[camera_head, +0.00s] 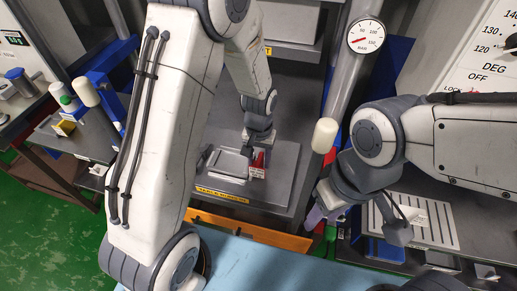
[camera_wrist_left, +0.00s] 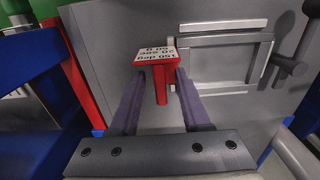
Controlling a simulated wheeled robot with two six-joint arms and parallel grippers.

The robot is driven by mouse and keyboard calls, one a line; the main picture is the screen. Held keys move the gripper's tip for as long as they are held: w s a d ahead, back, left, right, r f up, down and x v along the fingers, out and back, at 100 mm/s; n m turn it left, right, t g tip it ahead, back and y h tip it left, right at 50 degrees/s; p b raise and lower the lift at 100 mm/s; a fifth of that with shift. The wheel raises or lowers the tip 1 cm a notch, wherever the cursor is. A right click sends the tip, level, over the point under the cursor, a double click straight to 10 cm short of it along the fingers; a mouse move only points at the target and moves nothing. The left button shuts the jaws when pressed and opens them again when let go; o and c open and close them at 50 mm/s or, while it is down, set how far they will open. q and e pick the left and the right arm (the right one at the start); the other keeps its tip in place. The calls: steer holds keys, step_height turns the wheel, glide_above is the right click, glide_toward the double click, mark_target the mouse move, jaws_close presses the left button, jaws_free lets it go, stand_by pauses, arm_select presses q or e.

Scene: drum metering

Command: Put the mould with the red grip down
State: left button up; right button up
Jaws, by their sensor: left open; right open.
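The mould is a silver square frame (camera_head: 228,163) lying on the grey platform in the head view. Its red grip (camera_head: 258,168) stands at its right side. In the left wrist view the frame (camera_wrist_left: 222,38) is at the upper right, and the red grip (camera_wrist_left: 161,86) carries a white label with printed text. My left gripper (camera_head: 260,154) reaches down over the grip. Its two purple fingers (camera_wrist_left: 159,80) are open, one on either side of the grip. My right gripper (camera_head: 318,214) is open at the right of the platform, away from the mould; its fingers are partly hidden.
The grey platform (camera_head: 283,185) has a yellow label on its front edge, with an orange drawer (camera_head: 250,232) below. A post with a round gauge (camera_head: 366,36) stands right of it. A slatted tray (camera_head: 438,222) lies at the right. A blue surface (camera_head: 250,265) is in front.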

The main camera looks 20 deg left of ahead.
arm_select(q)
step_height(320, 180, up, 12)
steer(key=f+b, duration=0.1)
steer(key=s+d+r+m, duration=0.2)
steer(key=s+d+m, duration=0.1)
steer(key=s, duration=0.7)
steer(key=s+d+r+m+h, duration=0.1)
steer(key=s+d+m, duration=0.3)
steer(key=s, duration=0.6)
steer(key=shift+s+d+r, duration=0.4)
steer(key=shift+r, duration=0.3)
